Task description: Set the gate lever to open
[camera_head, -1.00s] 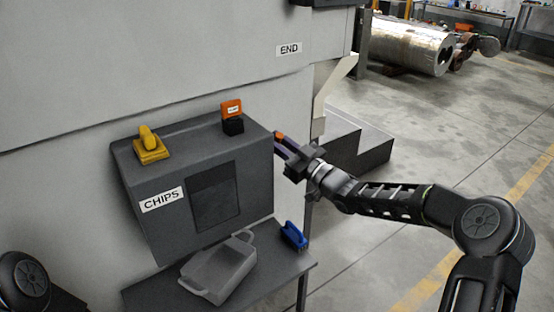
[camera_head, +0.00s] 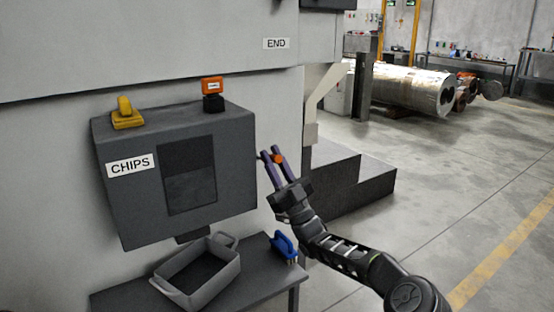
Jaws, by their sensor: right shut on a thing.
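A dark grey box labelled CHIPS (camera_head: 120,222) is mounted on the machine wall, with a dark window (camera_head: 188,175) in its front. My right gripper (camera_head: 274,156) is just right of the box, its two purple fingers pointing up. It is shut on a small orange knob (camera_head: 279,159), which looks like the end of the gate lever. The lever's shaft and its link to the box are hidden or too small to tell. My left gripper is out of view.
A yellow part (camera_head: 127,117) and an orange-topped block (camera_head: 212,86) stand on the box. An open grey bin (camera_head: 226,283) and a blue brush-like item (camera_head: 284,246) are on the small table (camera_head: 268,284) below. Dark steps (camera_head: 350,190) stand behind my right gripper.

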